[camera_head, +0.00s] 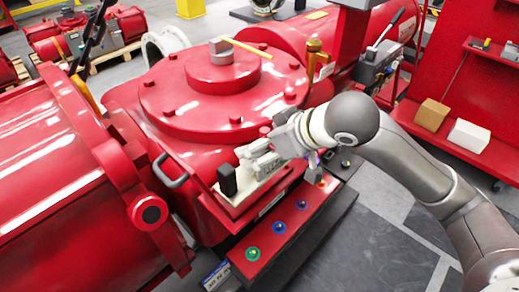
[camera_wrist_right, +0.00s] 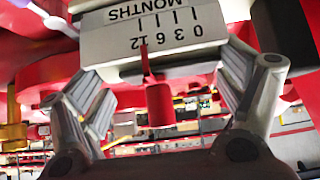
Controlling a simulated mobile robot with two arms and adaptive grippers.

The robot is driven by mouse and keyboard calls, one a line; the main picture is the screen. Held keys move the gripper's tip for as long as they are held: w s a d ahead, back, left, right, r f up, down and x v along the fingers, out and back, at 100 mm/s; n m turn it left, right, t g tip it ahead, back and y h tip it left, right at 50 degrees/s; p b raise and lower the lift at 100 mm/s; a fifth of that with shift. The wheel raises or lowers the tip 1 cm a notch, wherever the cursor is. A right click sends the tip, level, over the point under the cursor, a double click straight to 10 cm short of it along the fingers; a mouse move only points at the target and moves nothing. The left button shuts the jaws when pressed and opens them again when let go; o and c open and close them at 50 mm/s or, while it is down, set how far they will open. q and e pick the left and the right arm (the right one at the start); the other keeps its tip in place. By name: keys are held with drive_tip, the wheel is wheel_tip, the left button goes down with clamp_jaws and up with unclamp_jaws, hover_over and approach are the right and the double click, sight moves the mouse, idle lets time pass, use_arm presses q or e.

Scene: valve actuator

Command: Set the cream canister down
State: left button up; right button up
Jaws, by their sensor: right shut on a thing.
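The cream canister (camera_wrist_right: 115,45) fills the top middle of the right wrist view. It has a dial scale marked MONTHS with 0, 3, 6 and 12, printed upside down in this view, and a red pointer at its edge. My right gripper (camera_wrist_right: 165,85) is shut on it, with a finger on each side. In the head view my right gripper (camera_head: 262,162) is low over the front ledge of the red actuator, beside a black upright block (camera_head: 228,180) and a cream plate (camera_head: 238,207). The gripper largely hides the canister there; contact beneath it cannot be told. My left gripper is not in view.
The red actuator housing (camera_head: 165,100) has a raised round cover and a handle (camera_head: 170,172). Coloured buttons, including a green one (camera_head: 252,254), line the front strip. A red shelf with a tan box (camera_head: 432,114) and a white box (camera_head: 468,135) stands at right.

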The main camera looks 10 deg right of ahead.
sight(260, 155)
drive_tip(key=f, duration=0.1)
drive_tip(key=w+f, duration=0.1)
drive_tip(key=w, duration=0.1)
drive_tip(key=shift+w+a+f, duration=0.25)
drive_tip(key=shift+f, duration=0.15)
drive_tip(key=shift+w+f+p, duration=0.1)
drive_tip(key=shift+f+p, duration=0.6)
drive_tip(key=shift+f, duration=0.95)
drive_tip(key=shift+f, duration=0.15)
drive_tip(key=o, duration=1.2)
drive_tip(key=shift+c, duration=0.2)
drive_tip(key=shift+r, duration=0.3)
drive_tip(key=b+v, duration=0.1)
drive_tip(key=v, duration=1)
drive_tip(key=shift+s+r, duration=0.25)
drive_tip(key=shift+s, duration=0.05)
